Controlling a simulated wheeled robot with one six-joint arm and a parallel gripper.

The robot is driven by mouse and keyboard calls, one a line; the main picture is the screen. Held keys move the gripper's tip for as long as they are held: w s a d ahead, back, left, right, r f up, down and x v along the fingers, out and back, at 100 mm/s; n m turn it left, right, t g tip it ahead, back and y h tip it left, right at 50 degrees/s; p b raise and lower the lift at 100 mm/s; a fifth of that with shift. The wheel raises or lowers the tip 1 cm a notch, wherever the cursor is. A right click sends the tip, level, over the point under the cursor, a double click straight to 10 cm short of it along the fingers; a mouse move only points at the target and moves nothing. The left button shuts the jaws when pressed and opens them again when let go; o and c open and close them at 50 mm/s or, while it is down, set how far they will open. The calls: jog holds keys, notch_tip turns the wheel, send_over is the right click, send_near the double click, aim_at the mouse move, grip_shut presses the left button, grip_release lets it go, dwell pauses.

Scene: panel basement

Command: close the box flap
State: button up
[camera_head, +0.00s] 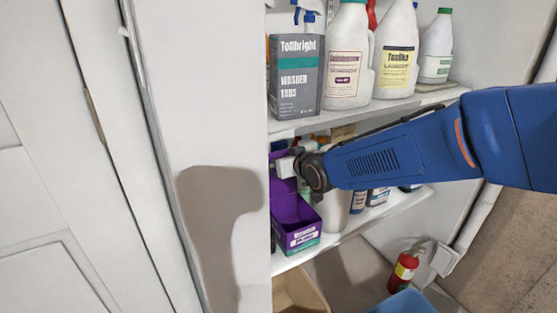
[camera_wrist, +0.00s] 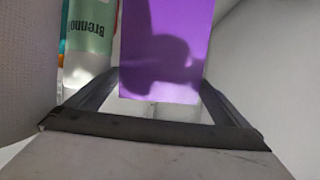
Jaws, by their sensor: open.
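A purple box (camera_head: 297,228) with a teal band stands on the lower shelf, its top open. A purple panel, seemingly its raised flap (camera_head: 284,188), stands upright at its back. My gripper (camera_head: 284,167) is over the back of the box, beside the raised panel. In the wrist view, my gripper (camera_wrist: 155,98) is open, and a flat purple panel (camera_wrist: 165,50) with a shadow on it fills the space beyond the fingers. I cannot tell whether the gripper touches it. The gripper partly hides the panel in the head view.
A pale green and white "Brenno" container (camera_wrist: 90,38) is beside the panel. The upper shelf (camera_head: 380,109) above my arm holds a grey carton (camera_head: 296,78) and several bottles. A white wall (camera_head: 205,120) is at left.

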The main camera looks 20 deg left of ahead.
jog(key=shift+w+a+f, duration=0.15)
jog(key=shift+w+a, duration=0.1)
jog(key=shift+a, duration=0.05)
jog(key=c, duration=1.2)
jog(key=shift+o, duration=0.2)
